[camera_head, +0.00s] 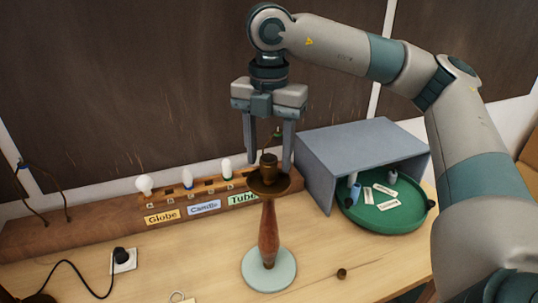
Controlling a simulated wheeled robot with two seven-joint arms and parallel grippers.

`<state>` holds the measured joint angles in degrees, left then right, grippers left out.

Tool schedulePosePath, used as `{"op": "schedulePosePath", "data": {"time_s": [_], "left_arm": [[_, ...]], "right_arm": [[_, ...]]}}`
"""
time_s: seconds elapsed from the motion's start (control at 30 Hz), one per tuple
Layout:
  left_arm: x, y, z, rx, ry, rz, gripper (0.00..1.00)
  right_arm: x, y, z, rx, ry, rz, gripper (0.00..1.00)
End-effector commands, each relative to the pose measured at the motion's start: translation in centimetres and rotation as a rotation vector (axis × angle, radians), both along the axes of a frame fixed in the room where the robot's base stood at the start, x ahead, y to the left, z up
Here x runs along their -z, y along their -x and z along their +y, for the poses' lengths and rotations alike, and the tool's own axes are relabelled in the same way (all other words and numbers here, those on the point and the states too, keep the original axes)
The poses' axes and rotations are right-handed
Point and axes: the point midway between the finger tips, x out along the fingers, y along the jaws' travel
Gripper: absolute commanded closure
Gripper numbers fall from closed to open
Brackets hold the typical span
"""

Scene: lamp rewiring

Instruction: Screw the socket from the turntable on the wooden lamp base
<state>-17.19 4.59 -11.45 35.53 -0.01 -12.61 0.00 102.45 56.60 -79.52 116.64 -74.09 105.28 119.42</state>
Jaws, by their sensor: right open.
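The wooden lamp base (268,232) stands upright on a pale round foot near the middle of the table. A dark brass cup (270,185) tops its stem, and a small brownish socket-like piece (268,160) sits at its centre; I cannot tell how firmly it is seated. My right gripper (268,157) points down over the lamp top, open, its fingers on either side of that piece with visible gaps. The green turntable (365,222) is at the right, partly under a grey cover, carrying white cards and small upright items. My left gripper is not in view.
The grey cover (345,150) stands close to the right of the lamp. A wooden rack with bulbs (145,184) and labels is behind left. A small brown part (342,273) lies front right. A plug in a white outlet (123,261) with a black cord is front left.

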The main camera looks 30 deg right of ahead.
Motion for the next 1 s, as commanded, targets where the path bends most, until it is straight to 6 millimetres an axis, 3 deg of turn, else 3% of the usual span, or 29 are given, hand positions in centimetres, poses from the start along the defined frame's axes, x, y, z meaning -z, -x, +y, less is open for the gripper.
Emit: {"op": "schedulePosePath", "data": {"time_s": [0.23, 0.57, 0.77, 0.8, 0.83, 0.9, 1.0], "left_arm": [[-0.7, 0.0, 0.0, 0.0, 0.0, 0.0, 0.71], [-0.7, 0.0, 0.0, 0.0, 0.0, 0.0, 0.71], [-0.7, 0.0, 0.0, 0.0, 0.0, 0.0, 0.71], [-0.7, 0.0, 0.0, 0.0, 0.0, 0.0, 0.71], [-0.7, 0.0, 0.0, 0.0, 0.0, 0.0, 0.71], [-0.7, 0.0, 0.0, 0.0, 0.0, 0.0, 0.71], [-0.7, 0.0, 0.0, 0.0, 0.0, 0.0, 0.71]], "right_arm": [[1.7, 0.0, 0.0, 0.0, 0.0, 0.001, 0.51], [2.0, 0.0, 0.0, 0.0, -0.001, 0.001, 0.51], [2.0, 0.0, 0.0, 0.0, -0.001, 0.001, 0.95], [2.0, 0.0, 0.0, 0.0, -0.001, 0.001, 0.95], [2.0, 0.0, 0.0, 0.0, -0.001, 0.001, 0.77], [2.0, 0.0, 0.0, 0.0, -0.001, 0.001, 0.92], [2.0, 0.0, 0.0, 0.001, -0.001, 0.001, 0.92]]}}
